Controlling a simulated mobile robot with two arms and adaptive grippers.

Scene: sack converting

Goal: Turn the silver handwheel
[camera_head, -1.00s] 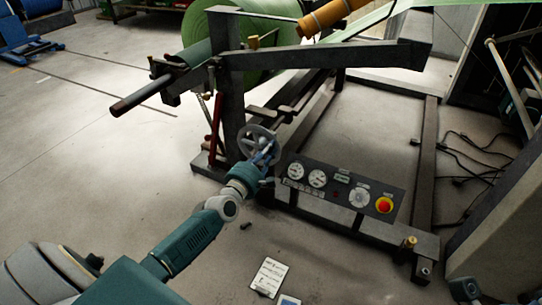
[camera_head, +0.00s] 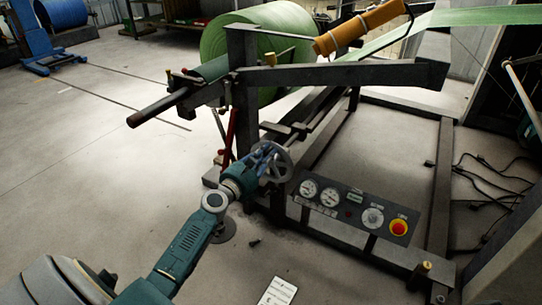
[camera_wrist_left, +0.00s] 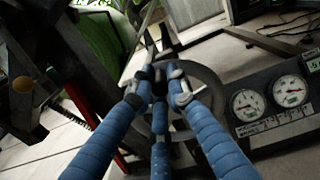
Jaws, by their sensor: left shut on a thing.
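The silver handwheel (camera_head: 284,165) stands on the near side of the dark machine frame, left of the gauge panel. My left gripper (camera_head: 264,158) is at the wheel's left side, its blue fingers closed there. In the left wrist view the fingers (camera_wrist_left: 160,88) are closed together in front of the handwheel (camera_wrist_left: 207,80), whose grey rim curves behind and to the right of them. The fingertips hide the part they hold, so the exact grip spot is hard to see. My right gripper is not in view.
A panel with gauges and a red button (camera_head: 359,209) is just right of the wheel. A red lever (camera_head: 229,137) stands to the left. A green roll (camera_head: 262,42) sits above on the frame. Cables (camera_head: 490,180) lie on the floor at right. Floor at left is clear.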

